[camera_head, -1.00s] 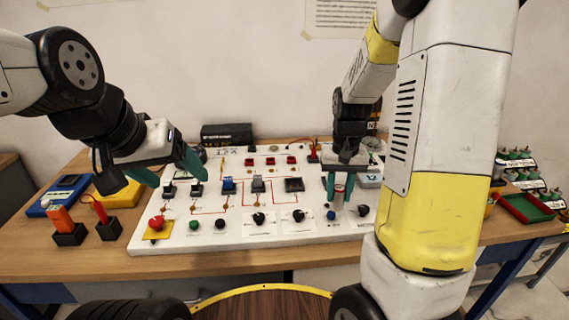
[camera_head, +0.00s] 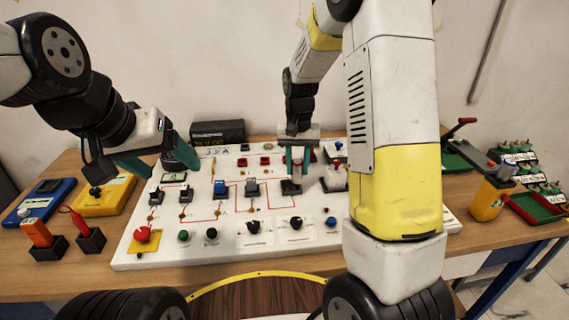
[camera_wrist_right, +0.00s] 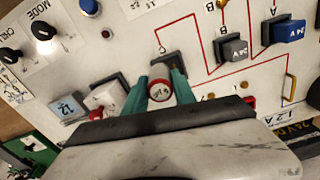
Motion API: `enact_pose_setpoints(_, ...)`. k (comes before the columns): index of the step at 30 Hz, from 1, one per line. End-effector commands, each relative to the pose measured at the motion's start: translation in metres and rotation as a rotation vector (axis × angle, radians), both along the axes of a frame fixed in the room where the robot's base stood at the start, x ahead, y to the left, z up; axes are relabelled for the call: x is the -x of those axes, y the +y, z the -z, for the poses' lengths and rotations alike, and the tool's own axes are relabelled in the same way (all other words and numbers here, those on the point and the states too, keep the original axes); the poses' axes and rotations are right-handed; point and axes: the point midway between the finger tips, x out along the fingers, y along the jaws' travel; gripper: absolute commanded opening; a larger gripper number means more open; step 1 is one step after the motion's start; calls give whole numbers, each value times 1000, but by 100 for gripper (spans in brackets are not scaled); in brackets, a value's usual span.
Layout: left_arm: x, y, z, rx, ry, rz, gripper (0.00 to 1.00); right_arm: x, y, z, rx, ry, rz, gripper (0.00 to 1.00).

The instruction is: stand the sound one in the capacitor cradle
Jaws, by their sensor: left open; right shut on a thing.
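My right gripper (camera_head: 297,160) is shut on a small round part (camera_wrist_right: 159,90) with a red rim and a pale marked end, seen end-on in the right wrist view. Its teal fingers (camera_wrist_right: 161,92) grip it on both sides. A black block (camera_head: 291,188) on the white panel lies just below these fingers. It also shows beyond the held part in the right wrist view (camera_wrist_right: 171,64). I cannot tell whether part and block touch, or whether this block is the capacitor cradle. My left gripper (camera_head: 158,160) is open and empty over the panel's left back edge.
The white panel (camera_head: 200,248) carries knobs, a red button (camera_head: 143,233), a blue block (camera_head: 220,187) and a grey block (camera_head: 252,188). Blue (camera_head: 45,200) and yellow (camera_head: 104,195) meters lie left. A black box (camera_head: 217,132) stands behind. A red-green tray (camera_head: 535,207) is right.

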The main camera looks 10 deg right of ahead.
Motion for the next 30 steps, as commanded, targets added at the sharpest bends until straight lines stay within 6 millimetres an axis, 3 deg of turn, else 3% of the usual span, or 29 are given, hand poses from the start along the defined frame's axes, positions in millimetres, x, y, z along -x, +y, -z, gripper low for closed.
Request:
enact_pose_setpoints(8, 0, 0, 0, 0, 0, 0, 74, -16, 16, 2, 0, -1, -3, 0)
enact_pose_setpoints(15, 0, 0, 0, 0, 0, 0, 74, -16, 15, 36, 1, 2, 0, 0)
enact_pose_setpoints(26, 0, 0, 0, 0, 0, 0, 74, -16, 15, 40, 0, 0, -1, 0)
enact_pose_setpoints(27, 0, 0, 0, 0, 0, 0, 74, -16, 15, 40, 0, -1, -1, 38)
enact_pose_setpoints(30, 0, 0, 0, 0, 0, 0, 74, -16, 15, 40, 0, -1, -1, 54)
